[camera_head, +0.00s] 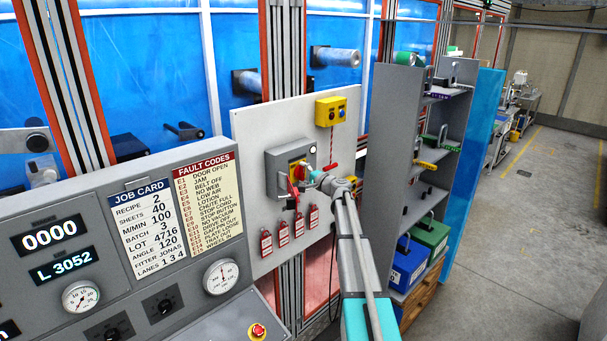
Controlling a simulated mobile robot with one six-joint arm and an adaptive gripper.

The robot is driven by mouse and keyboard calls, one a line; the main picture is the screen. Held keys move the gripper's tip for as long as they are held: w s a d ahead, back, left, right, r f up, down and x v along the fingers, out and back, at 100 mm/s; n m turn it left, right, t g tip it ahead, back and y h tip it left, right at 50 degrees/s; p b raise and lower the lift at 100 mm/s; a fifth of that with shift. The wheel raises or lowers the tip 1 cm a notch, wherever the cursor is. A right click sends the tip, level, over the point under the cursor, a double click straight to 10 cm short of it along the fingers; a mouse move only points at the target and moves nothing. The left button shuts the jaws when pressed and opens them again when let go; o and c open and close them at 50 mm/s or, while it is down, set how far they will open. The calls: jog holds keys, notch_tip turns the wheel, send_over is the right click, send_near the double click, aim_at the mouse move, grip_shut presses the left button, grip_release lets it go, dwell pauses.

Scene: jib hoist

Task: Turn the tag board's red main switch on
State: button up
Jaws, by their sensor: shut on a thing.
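The tag board (250,130) is a pale upright panel in the middle of the head view. A grey switch box (279,160) is mounted on it, with a yellow plate on its front. The red main switch (299,172) is on that plate, partly hidden by my gripper. My gripper (305,174) reaches the box from the lower right and is shut on the red switch. The fingers and the handle overlap, so the exact switch position is hard to read. Several red tags (283,233) hang in a rising row below the box.
A yellow box (331,111) with a hanging red piece is at the board's upper right. A grey control console (120,240) with gauges and cards stands at the left. Grey shelves (408,150) with coloured bins are at the right, with open floor (530,230) beyond.

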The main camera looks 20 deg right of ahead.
dwell(0.3)
jog(key=o, duration=0.9)
jog(key=shift+c, duration=0.2)
jog(key=shift+d, duration=0.1)
jog(key=v, duration=1.2)
